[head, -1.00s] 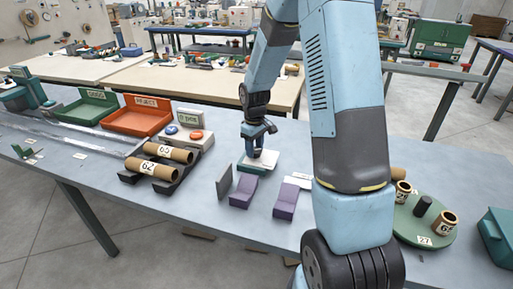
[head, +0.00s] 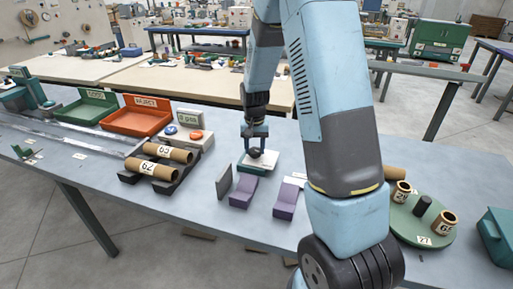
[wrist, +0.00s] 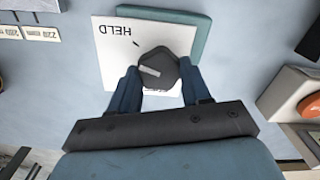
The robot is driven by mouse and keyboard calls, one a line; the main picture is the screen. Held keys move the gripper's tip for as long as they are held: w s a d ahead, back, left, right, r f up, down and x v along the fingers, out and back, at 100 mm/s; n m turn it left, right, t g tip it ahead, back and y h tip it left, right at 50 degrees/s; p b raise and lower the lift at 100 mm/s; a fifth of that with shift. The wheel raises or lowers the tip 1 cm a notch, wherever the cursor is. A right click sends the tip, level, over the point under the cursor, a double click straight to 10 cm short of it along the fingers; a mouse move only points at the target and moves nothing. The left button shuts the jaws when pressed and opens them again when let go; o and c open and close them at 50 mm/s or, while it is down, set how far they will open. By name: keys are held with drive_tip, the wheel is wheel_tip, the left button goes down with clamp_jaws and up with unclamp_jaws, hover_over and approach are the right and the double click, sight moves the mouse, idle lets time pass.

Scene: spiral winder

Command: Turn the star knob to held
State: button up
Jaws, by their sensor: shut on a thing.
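The star knob (wrist: 160,70) is dark grey with a pale stripe on top. It stands on a white plate (wrist: 112,62) with a teal edge. The word HELD is printed on the plate at upper left in the wrist view, beside a short black mark. The stripe lies on the knob's left side and is not lined up with that mark. My gripper (wrist: 158,82) is shut on the knob, one blue finger on each side. In the head view my gripper (head: 256,146) reaches down onto the knob. The lettering below the knob is mostly hidden.
Purple angled blocks (head: 243,190) and a grey upright plate (head: 223,181) stand in front of the knob. Numbered cardboard tubes (head: 152,168) lie on a black cradle to the left. A box with blue and orange buttons (head: 187,138) stands behind them. A green turntable (head: 425,232) is right.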

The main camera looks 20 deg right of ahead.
sight(255, 149)
drive_tip(key=shift+w+r+m, duration=0.1)
drive_tip(key=shift+m, duration=0.9)
drive_tip(key=o, duration=1.1)
drive_tip(key=shift+c, duration=0.2)
wheel_tip(255, 149, up, 14)
drive_tip(key=shift+f, duration=0.2)
drive_tip(key=s+r+n+t, duration=0.3)
drive_tip(key=s+r, duration=0.9)
drive_tip(key=s, duration=0.2)
drive_tip(key=s+r+n+t, duration=0.2)
drive_tip(key=s+r, duration=0.1)
drive_tip(key=s, duration=1.1)
drive_tip(key=shift+s+r+n+t, duration=0.15)
drive_tip(key=shift+s+n+t, duration=0.15)
drive_tip(key=shift+s+n, duration=0.1)
